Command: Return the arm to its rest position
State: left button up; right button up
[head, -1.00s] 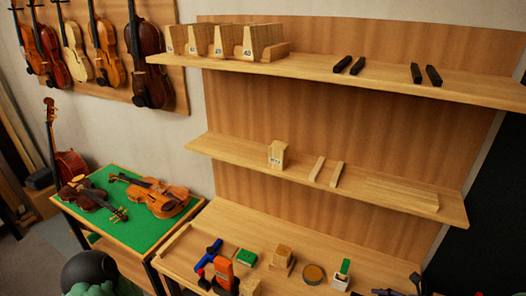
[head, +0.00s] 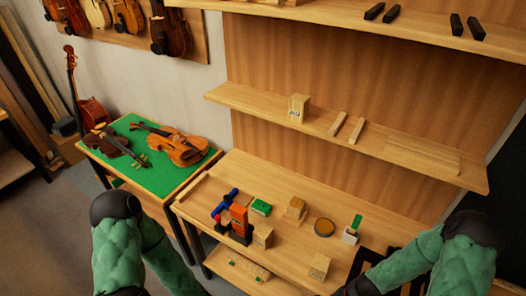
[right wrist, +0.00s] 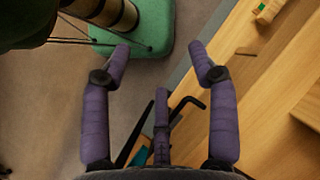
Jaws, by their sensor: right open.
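My right arm (head: 462,255) comes in at the lower right of the head view, beside the bench front. Its dark gripper is only partly visible low in that view.
The workbench (head: 215,180) holds an orange and blue tool (head: 238,220), a green block (head: 261,207) and several wooden blocks. A shelf (head: 240,98) is above. A green-topped table (head: 160,178) with violins stands left. Open floor (head: 50,240) lies at left.

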jog(key=s+a+f+n+t+h, duration=0.2)
jog(key=s+a+f+n, duration=0.15)
jog(key=a+n, duration=0.5)
notch_tip(320, 180, down, 10)
jog(key=w+a+b, duration=0.1)
jog(key=w+b, duration=0.2)
jog(key=b, duration=0.8)
jog(key=shift+n+b, duration=0.4)
jog(key=shift+n, duration=0.05)
